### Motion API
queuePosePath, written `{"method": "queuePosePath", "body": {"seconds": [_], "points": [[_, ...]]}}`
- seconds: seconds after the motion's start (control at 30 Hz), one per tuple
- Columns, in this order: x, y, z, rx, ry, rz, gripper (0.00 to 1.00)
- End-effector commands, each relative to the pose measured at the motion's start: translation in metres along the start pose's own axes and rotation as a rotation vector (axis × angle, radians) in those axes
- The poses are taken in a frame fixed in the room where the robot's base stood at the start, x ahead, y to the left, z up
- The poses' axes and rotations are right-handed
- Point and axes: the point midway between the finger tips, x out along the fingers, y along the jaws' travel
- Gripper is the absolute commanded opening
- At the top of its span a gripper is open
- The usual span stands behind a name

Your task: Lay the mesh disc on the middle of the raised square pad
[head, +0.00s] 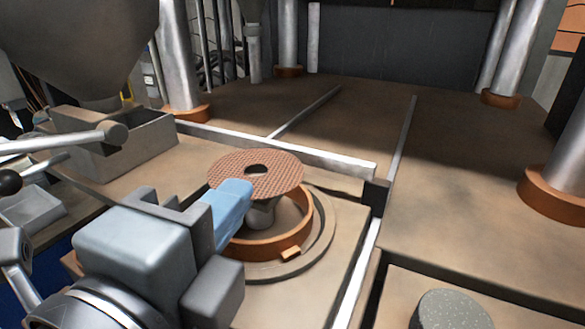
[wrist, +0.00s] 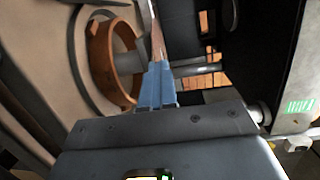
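The mesh disc (head: 285,178) is reddish brown with a dark centre hole. It is held in the air, roughly flat, above an orange-brown ring (head: 300,236). My gripper (head: 236,197) has blue fingers closed on the disc's near edge. In the wrist view the fingers (wrist: 159,72) are close together, with the disc (wrist: 157,42) showing edge-on as a thin brown strip between them. A tan squarish plate (head: 343,228) lies around the ring. I cannot tell whether this plate is the raised square pad.
A grey post (head: 262,214) stands inside the ring under the disc. Metal rails (head: 290,151) run behind it. A grey bin (head: 110,150) is at left. A speckled grey round block (head: 450,310) is at bottom right. Steel columns (head: 180,60) stand around; the tabletop (head: 450,180) right is clear.

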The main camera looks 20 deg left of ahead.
Motion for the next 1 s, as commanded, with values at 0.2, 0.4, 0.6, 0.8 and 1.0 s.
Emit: {"method": "queuePosePath", "body": {"seconds": [0.2, 0.4, 0.6, 0.8, 1.0], "points": [[0.0, 0.0011, 0.0, -0.001, 0.0, 0.002, 0.0], [0.0, 0.0016, 0.0, -0.001, 0.0, 0.003, 0.0], [0.0001, 0.0023, 0.0, -0.002, 0.001, 0.004, 0.1], [0.0001, 0.0035, 0.0, -0.003, 0.001, 0.007, 0.17], [0.0002, 0.0047, 0.0001, -0.005, 0.001, 0.009, 0.17]]}}
